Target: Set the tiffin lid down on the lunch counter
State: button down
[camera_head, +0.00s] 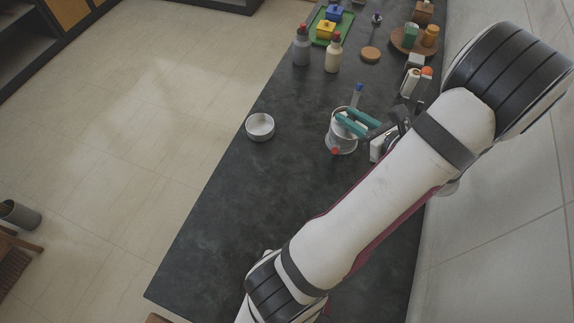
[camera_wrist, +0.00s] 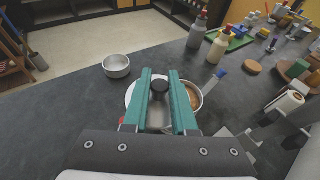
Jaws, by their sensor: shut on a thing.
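My gripper (camera_head: 352,122) has teal fingers and is shut on the dark knob (camera_wrist: 159,86) of the tiffin lid. The pale steel lid (camera_wrist: 131,92) shows under and between the fingers in the wrist view. A round steel container (camera_head: 342,144) is beneath or just beside the lid. Its rim and brown inside (camera_wrist: 194,97) show right of the fingers, so the lid does not cover all of it from this view. I cannot tell the gap between lid and container. The dark lunch counter (camera_head: 235,215) runs under everything.
A shallow open steel dish (camera_head: 260,126) stands near the counter's left edge. Two bottles (camera_head: 302,46) (camera_head: 333,54), a green tray (camera_head: 319,33) and a round wooden board (camera_head: 402,44) are farther back. A blue-topped item (camera_head: 357,93) stands close behind my gripper. The near-left counter is clear.

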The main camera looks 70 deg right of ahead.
jog(key=w+a+f+n+t+y, duration=0.1)
jog(key=a+f+n+t+y, duration=0.2)
jog(key=a, duration=0.8)
send_over(280, 178)
jog(key=shift+g, duration=0.4)
notch_tip(280, 178, down, 8)
jog(key=shift+s+a+r, duration=0.1)
jog(key=shift+s+a, duration=0.05)
notch_tip(280, 178, down, 4)
jog(key=shift+f, duration=0.1)
jog(key=shift+f, duration=0.15)
jog(key=c, duration=0.7)
grip_release()
